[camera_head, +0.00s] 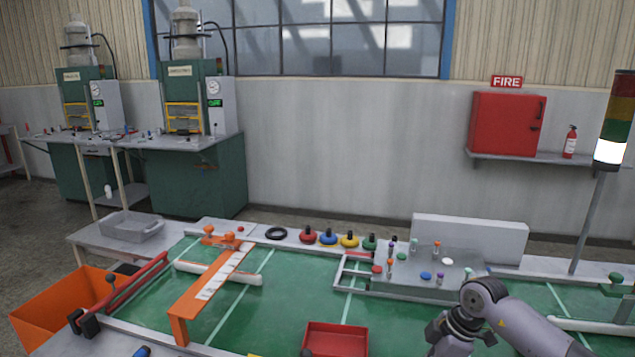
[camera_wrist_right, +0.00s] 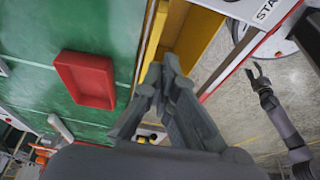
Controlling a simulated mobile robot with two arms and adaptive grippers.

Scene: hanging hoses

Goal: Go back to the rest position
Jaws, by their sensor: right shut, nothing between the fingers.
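My right arm comes in from the right in the head view. Its gripper end (camera_head: 447,340) is low in the picture, over the green table near the front, with the fingertips cut off or hidden. In the right wrist view my right gripper (camera_wrist_right: 163,78) is shut and empty, its fingers together above the yellow strip along the table edge. My left gripper is out of the head view. In the right wrist view a dark arm at the right, which looks like my left, hangs over the floor; its small gripper (camera_wrist_right: 257,72) appears open and empty.
A red tray (camera_head: 337,340) lies on the green table (camera_head: 290,295), left of my right gripper; it also shows in the wrist view (camera_wrist_right: 86,78). An orange stand (camera_head: 215,285), an orange bin (camera_head: 60,310) and a grey fixture block (camera_head: 420,280) with small knobs are around.

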